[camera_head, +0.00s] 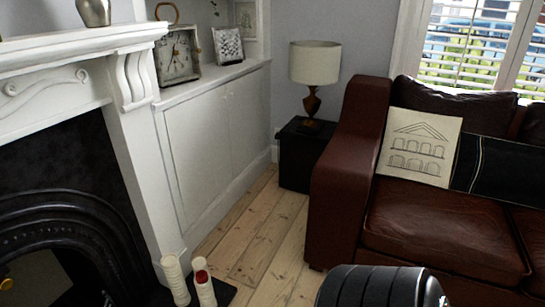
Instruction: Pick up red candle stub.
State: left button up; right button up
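A small red thing (201,276), which looks like the red candle stub, shows low in the head view, left of the middle. It is at the upper part of a pale, ribbed upright piece (206,292); I cannot tell whether it sits in it or in front of it. A second, similar pale upright piece (174,276) stands just to its left. Both are near the dark hearth by the fireplace, and their lower ends are close to the picture's bottom edge. Neither of my grippers is in view.
The white fireplace (125,130) with its black insert (60,200) fills the left. A white cupboard (215,145) stands behind it. A brown leather sofa (440,225) blocks the right. Bare floorboards (255,240) lie between them. A lamp (313,75) stands on a black side table (300,155).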

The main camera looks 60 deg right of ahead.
aim_at(202, 277)
jog(key=z, duration=1.25)
